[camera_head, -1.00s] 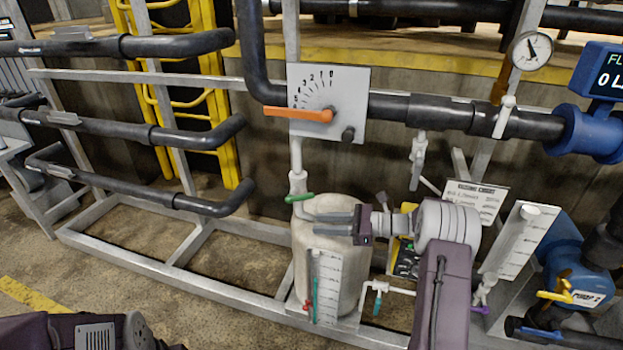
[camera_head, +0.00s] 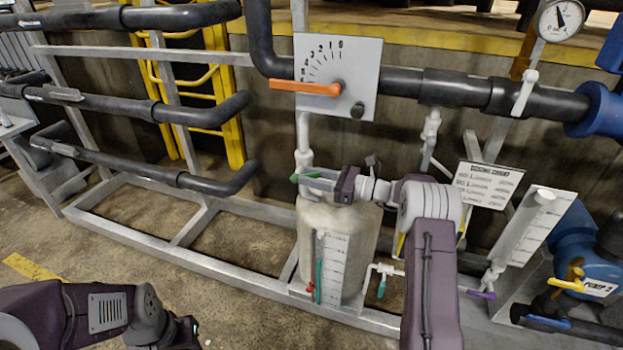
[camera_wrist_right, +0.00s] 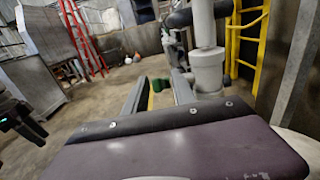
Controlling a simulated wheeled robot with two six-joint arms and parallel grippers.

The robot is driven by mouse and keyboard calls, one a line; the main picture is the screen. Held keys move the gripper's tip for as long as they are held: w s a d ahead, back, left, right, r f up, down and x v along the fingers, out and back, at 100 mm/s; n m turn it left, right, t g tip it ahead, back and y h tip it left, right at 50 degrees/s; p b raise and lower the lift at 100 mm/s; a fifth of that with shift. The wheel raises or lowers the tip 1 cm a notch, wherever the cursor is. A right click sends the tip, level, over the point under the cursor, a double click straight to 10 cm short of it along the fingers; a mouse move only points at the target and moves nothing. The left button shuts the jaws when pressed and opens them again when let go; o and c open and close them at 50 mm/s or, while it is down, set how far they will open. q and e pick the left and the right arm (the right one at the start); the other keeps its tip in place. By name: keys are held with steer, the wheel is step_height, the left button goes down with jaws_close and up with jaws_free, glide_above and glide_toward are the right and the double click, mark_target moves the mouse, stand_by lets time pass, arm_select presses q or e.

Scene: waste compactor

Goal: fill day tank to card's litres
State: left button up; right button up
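The cream day tank (camera_head: 382,232) stands on the skid, with a scale plate (camera_head: 335,270) and green sight tube (camera_head: 319,275) on its front. A white pipe (camera_head: 304,140) comes down to it, with a green valve handle (camera_head: 293,178) above the tank. My right gripper (camera_head: 308,179) is open with its fingers at the green handle. In the right wrist view green (camera_wrist_right: 161,84) shows between the separated fingertips; contact is unclear. The dosing card (camera_head: 487,185) hangs at right, its figures too small to read. My left arm is lower left; its gripper is unclear (camera_head: 187,332).
A panel (camera_head: 358,75) with an orange lever (camera_head: 305,87) and numbered dial is above the tank. A teal valve (camera_head: 381,289), a purple valve (camera_head: 482,294) and blue pump 2 (camera_head: 575,258) are to the right. Black pipes (camera_head: 150,107) run along the left.

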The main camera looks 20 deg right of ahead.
jaws_close()
stand_by(1.4)
